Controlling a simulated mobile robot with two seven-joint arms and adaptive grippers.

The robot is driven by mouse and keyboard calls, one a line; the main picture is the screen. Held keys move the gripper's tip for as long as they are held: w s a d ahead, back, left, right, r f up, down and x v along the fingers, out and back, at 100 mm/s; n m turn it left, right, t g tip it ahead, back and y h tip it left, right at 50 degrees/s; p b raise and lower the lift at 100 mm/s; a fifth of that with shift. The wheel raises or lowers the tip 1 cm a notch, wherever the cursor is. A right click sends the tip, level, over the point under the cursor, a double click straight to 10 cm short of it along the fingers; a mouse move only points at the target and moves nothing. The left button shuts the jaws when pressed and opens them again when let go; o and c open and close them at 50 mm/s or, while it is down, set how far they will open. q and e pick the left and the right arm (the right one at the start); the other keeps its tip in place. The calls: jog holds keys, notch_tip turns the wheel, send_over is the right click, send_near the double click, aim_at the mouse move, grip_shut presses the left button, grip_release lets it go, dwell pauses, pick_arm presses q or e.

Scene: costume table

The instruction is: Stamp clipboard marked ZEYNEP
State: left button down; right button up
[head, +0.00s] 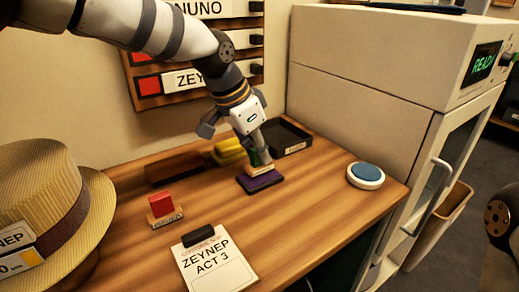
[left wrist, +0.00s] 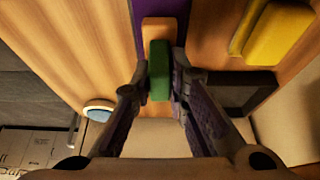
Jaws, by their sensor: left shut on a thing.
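The clipboard marked ZEYNEP ACT 3 (head: 215,268) lies at the front of the table, with a dark clip at its top. My left gripper (head: 258,152) is shut on the green handle of a stamp (left wrist: 159,70), away from the clipboard towards the back. The stamp's wooden base (head: 261,169) is over the purple pad (head: 262,184) and appears to touch it. A second stamp, with a red handle (head: 161,202), stands left of the clipboard. My right gripper is out of view.
A straw hat (head: 50,200) fills the left. A yellow object (head: 229,152) and a black tray (head: 290,140) are behind the pad. A blue-topped round object (head: 366,174) is near the right edge, beside a cream cabinet (head: 355,90). Bare wood surrounds the clipboard.

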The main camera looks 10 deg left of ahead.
pick_arm(q)
jog(key=shift+f, duration=0.65)
dwell(1.5)
jog(key=shift+r+p, duration=0.55)
jog(key=shift+r, duration=3.05)
